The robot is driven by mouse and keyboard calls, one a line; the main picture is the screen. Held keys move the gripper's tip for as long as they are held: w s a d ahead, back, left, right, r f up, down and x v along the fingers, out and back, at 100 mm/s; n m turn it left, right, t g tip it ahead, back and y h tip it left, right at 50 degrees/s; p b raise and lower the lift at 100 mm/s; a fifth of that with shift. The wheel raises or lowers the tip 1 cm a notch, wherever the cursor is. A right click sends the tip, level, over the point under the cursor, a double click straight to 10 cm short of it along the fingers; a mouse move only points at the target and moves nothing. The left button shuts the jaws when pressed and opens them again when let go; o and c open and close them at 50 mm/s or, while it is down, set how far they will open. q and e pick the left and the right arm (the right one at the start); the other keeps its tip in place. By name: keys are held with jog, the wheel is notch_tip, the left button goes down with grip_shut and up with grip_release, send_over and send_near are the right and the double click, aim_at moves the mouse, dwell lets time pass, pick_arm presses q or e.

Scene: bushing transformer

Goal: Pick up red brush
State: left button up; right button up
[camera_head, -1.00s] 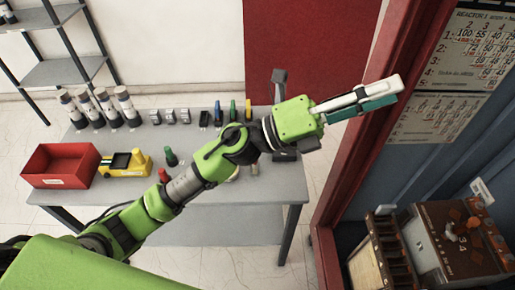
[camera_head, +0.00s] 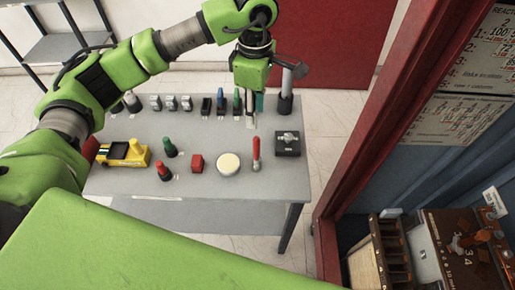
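A slim red-handled thing with a grey lower end, which looks like the red brush (camera_head: 256,148), is at the right of the grey table (camera_head: 215,180), between a round cream disc and a dark box. My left gripper (camera_head: 254,118) points down above the back part of the table, just behind and apart from the red-handled thing in the picture. Its pale and teal fingers lie close together in this view, so the gap is unclear. Nothing is visibly held. My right gripper is not in view.
A cream disc (camera_head: 228,164), red block (camera_head: 197,164), red knobbed piece (camera_head: 163,170), green knobbed piece (camera_head: 170,147) and yellow toy-like vehicle (camera_head: 124,153) stand on the table. A dark box (camera_head: 287,143) is at right. A grey post (camera_head: 285,103) stands behind it.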

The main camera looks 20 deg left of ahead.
aim_at(257, 137)
pick_arm(q)
notch_tip(257, 137, down, 7)
jog(key=shift+s+r+p, duration=0.1)
jog(key=shift+p, duration=0.85)
jog(key=shift+d+f+p, duration=0.1)
jog(key=shift+f+p, duration=0.3)
jog(key=shift+f, duration=0.1)
notch_tip(257, 137, down, 4)
jog(key=shift+f+p, duration=0.1)
jog(key=shift+p, duration=1.05)
jog(key=shift+f, duration=0.25)
grip_shut()
